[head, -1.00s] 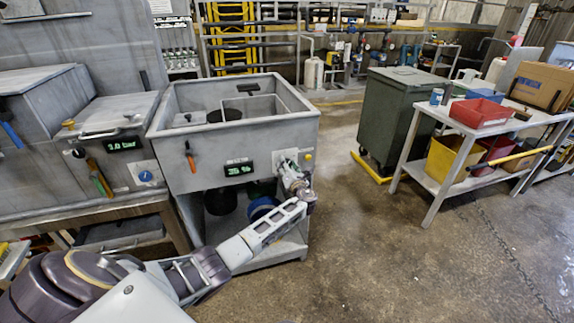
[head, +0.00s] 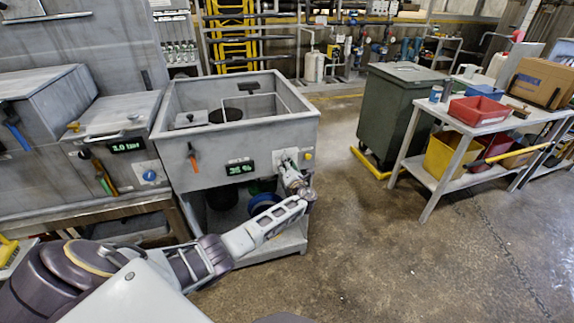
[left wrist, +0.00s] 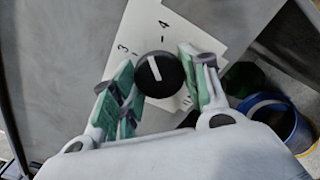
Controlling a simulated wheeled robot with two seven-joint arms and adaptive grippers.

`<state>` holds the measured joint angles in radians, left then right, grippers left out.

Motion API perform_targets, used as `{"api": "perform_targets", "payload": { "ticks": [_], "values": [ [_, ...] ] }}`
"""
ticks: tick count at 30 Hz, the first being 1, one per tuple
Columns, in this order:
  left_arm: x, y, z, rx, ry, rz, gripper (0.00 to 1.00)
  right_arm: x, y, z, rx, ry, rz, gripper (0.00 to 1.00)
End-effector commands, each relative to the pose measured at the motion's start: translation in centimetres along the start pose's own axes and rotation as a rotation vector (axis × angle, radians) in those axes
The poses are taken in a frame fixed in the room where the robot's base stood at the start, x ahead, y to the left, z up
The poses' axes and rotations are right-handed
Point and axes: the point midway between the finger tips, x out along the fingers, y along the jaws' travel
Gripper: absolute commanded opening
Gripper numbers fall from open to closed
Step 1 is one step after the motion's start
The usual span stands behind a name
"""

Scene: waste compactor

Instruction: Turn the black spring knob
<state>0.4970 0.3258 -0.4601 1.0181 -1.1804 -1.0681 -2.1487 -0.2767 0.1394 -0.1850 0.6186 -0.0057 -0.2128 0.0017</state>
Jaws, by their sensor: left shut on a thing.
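The black knob (left wrist: 158,73) has a white pointer line and sits on a white scale plate (left wrist: 190,30) with the marks 3 and 4 visible. My left gripper (left wrist: 157,80) is shut on the knob, one green-padded finger on each side. In the head view this gripper (head: 290,172) is at the front right of the grey compactor tub (head: 230,150), and it hides the knob. The plate's upper part (head: 287,154) shows behind it. My right gripper is out of view.
A display (head: 240,168) and an orange-handled lever (head: 193,157) are left of the knob on the tub front. A yellow button (head: 308,156) is close on its right. A blue bucket (left wrist: 268,118) stands below. Open floor lies right, before a bin and bench.

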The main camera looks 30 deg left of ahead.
Motion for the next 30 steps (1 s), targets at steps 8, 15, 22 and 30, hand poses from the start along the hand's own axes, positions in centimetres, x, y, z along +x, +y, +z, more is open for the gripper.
{"api": "perform_targets", "payload": {
  "ticks": [8, 15, 22, 30],
  "values": [
    [-0.05, -0.06, 0.14, 0.001, -0.003, -0.001, 0.21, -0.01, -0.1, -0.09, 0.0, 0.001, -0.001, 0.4],
    [-0.04, -0.05, 0.12, 0.0, -0.002, -0.001, 0.63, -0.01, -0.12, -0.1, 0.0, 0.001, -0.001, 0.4],
    [-0.02, -0.03, 0.05, 0.001, -0.001, 0.0, 0.66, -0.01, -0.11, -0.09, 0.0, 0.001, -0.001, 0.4],
    [-0.29, -0.04, 0.03, 0.0, -0.001, -0.001, 0.66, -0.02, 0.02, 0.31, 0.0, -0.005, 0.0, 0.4]
  ]
}}
